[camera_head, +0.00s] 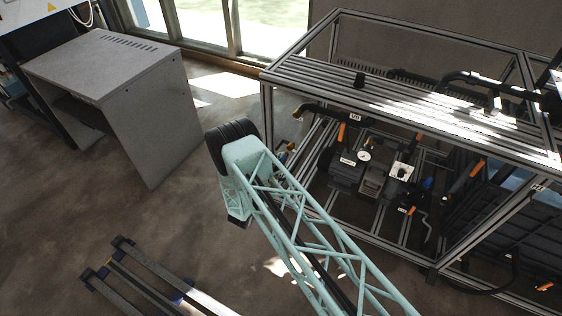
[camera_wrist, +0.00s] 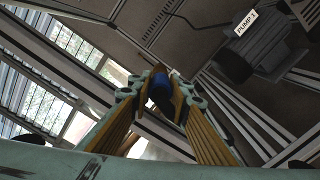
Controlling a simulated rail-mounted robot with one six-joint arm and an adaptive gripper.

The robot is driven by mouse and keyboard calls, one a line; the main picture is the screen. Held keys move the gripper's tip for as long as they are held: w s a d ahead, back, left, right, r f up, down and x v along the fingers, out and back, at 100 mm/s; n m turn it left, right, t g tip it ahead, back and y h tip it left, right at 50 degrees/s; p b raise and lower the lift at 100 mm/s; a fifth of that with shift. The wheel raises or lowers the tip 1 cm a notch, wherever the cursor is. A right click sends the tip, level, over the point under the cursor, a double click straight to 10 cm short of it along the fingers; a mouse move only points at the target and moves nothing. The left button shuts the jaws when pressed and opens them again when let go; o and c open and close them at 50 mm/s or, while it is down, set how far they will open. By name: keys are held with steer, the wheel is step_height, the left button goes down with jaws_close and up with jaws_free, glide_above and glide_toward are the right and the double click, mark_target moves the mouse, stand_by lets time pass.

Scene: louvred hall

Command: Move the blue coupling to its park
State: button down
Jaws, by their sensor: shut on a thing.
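In the wrist view, the two brown-yellow fingers of my gripper (camera_wrist: 164,92) are shut on the blue coupling (camera_wrist: 160,86). The coupling is a short, dark blue round piece, partly hidden by the fingers. My gripper does not clearly show in the head view, where the teal truss arm crosses the lower middle. A small blue part (camera_head: 427,183) shows in the rack at right in the head view; I cannot tell whether it is the held coupling. I cannot make out the park in either view.
An aluminium-profile rack (camera_head: 300,73) with slatted top, hoses and orange-handled valves stands at right. A grey pump (camera_wrist: 260,48) labelled PUMP 1 shows in the wrist view. A grey cabinet (camera_head: 108,66) stands at left; rails (camera_head: 150,275) lie at lower left. Floor between is clear.

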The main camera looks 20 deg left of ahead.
steer(key=shift+w+d+b, duration=0.15)
steer(key=shift+w, duration=0.6)
steer(key=shift+w+d+b, duration=0.1)
steer(key=shift+w+b, duration=0.05)
steer(key=shift+w, duration=0.55)
stand_by(0.4)
steer(key=c, duration=2.4)
jaws_free()
steer(key=shift+o, duration=0.2)
steer(key=shift+s, duration=0.1)
steer(key=s+a+p, duration=0.1)
steer(key=s, duration=0.5)
steer(key=shift+s, duration=0.4)
steer(key=shift+s+a, duration=0.1)
steer(key=shift+a, duration=0.05)
steer(key=s+a, duration=0.2)
steer(key=s, duration=0.9)
steer(key=shift+s, duration=0.3)
